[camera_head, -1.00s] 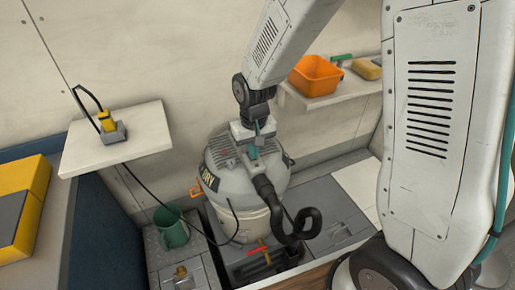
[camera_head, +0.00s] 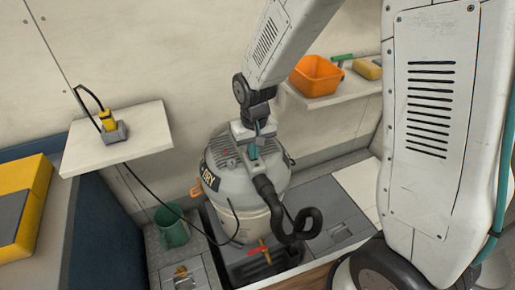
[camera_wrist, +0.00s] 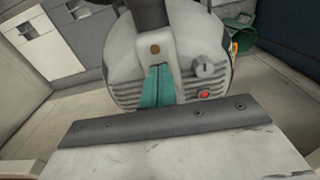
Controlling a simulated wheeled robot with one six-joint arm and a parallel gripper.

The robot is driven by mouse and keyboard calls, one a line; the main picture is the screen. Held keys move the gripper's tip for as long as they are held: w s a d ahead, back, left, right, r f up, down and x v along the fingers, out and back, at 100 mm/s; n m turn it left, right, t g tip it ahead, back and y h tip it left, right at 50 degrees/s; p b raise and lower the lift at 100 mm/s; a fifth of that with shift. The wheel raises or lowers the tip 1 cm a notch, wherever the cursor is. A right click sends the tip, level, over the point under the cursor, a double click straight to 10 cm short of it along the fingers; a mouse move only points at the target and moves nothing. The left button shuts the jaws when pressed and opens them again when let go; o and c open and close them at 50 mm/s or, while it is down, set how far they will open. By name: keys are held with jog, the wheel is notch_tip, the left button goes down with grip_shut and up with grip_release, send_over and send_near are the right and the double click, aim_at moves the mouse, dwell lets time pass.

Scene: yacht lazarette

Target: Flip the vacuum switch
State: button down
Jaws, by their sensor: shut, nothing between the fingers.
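The vacuum is a grey canister (camera_head: 240,200) with a black hose and a "DRY" label, standing in the lower middle of the head view. My gripper (camera_head: 254,151) is over its lid, with the teal fingers pointing down. In the wrist view the fingers (camera_wrist: 158,88) are shut and empty in front of the lid; whether they touch it I cannot tell. A grey knob (camera_wrist: 204,67) and a small red button or light (camera_wrist: 204,95) sit on the lid to the right of the fingers. I cannot tell which is the switch.
A black cord runs from a yellow plug (camera_head: 107,121) on a white shelf (camera_head: 140,138) down towards the vacuum. A red-handled valve (camera_head: 264,250) is in front. An orange bin (camera_head: 317,76) sits on the back shelf.

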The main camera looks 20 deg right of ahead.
jog(key=shift+w+f, duration=0.25)
jog(key=shift+f, duration=0.05)
jog(key=shift+r, duration=0.2)
notch_tip(320, 180, up, 14)
jog(key=s+d+r, duration=0.2)
jog(key=s+d, duration=0.1)
jog(key=s, duration=0.5)
jog(key=s+d+r, duration=0.3)
jog(key=s, duration=0.5)
jog(key=s+d+r, duration=0.2)
jog(key=s+d, duration=0.1)
jog(key=s, duration=0.5)
jog(key=shift+s+r+m+t, duration=0.25)
jog(key=shift+s+m+t, duration=0.05)
jog(key=shift+s+t, duration=0.1)
jog(key=shift+d, duration=0.1)
